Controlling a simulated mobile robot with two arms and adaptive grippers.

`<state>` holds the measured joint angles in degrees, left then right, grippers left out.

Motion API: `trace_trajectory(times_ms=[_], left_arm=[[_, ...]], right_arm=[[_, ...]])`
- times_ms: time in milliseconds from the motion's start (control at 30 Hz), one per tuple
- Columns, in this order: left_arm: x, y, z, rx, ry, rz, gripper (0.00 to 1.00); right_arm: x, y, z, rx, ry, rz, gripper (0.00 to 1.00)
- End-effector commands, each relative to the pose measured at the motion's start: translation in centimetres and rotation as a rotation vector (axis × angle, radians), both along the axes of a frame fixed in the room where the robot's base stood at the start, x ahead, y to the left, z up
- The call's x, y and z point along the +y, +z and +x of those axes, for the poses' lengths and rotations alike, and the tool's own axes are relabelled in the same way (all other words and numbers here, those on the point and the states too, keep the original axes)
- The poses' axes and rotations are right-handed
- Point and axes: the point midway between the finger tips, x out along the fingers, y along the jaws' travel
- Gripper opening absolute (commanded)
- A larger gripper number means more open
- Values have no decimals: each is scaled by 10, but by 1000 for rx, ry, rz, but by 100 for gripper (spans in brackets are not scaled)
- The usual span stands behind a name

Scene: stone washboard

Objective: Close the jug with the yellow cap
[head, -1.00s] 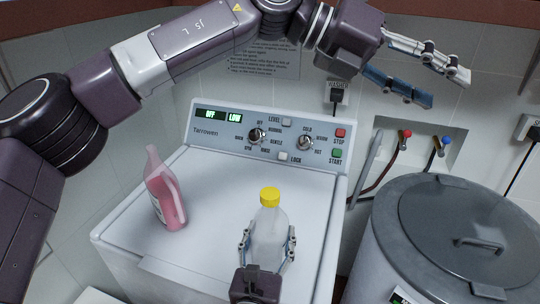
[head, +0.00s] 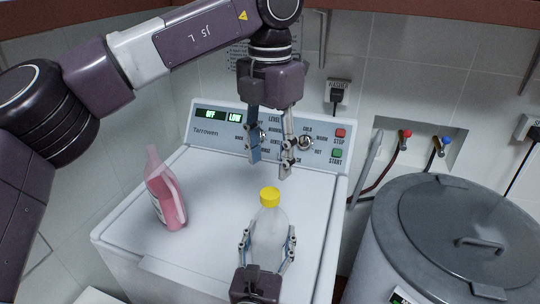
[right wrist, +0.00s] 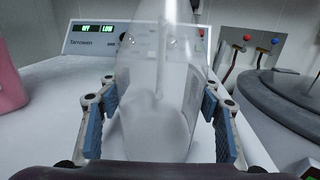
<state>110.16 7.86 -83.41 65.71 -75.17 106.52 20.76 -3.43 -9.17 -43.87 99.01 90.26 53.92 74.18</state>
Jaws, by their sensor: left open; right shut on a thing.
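A clear jug (head: 268,232) stands upright on the washing machine's white top. The yellow cap (head: 270,196) sits on the jug's mouth; I cannot tell how tightly. My right gripper (head: 267,250) is shut around the jug's body from the front, and the right wrist view shows the jug (right wrist: 158,100) between its two blue-padded fingers. My left gripper (head: 270,168) is open and empty, pointing down above and behind the cap, with its fingers in front of the control panel. The cap is outside the right wrist view.
A pink bottle (head: 166,190) stands on the machine top (head: 215,240) to the left of the jug. The control panel (head: 208,128) rises behind. A grey lidded drum (head: 400,250) stands to the right. The machine top around the jug is otherwise clear.

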Motion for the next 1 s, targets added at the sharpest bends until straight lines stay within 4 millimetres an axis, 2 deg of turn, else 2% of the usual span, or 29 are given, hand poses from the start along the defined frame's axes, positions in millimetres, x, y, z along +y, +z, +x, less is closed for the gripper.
trace_trajectory(times_ms=[267,700,833,1000], left_arm=[[0,-6,0,2,-2,-2,44],[0,-67,-1,3,-1,-3,44],[-1,-77,0,2,-1,-4,44],[-1,-81,0,1,-1,-4,44]], right_arm=[[0,0,0,0,0,0,0],[0,0,0,0,0,0,0],[0,0,0,0,0,0,0],[0,0,0,0,0,0,0]])
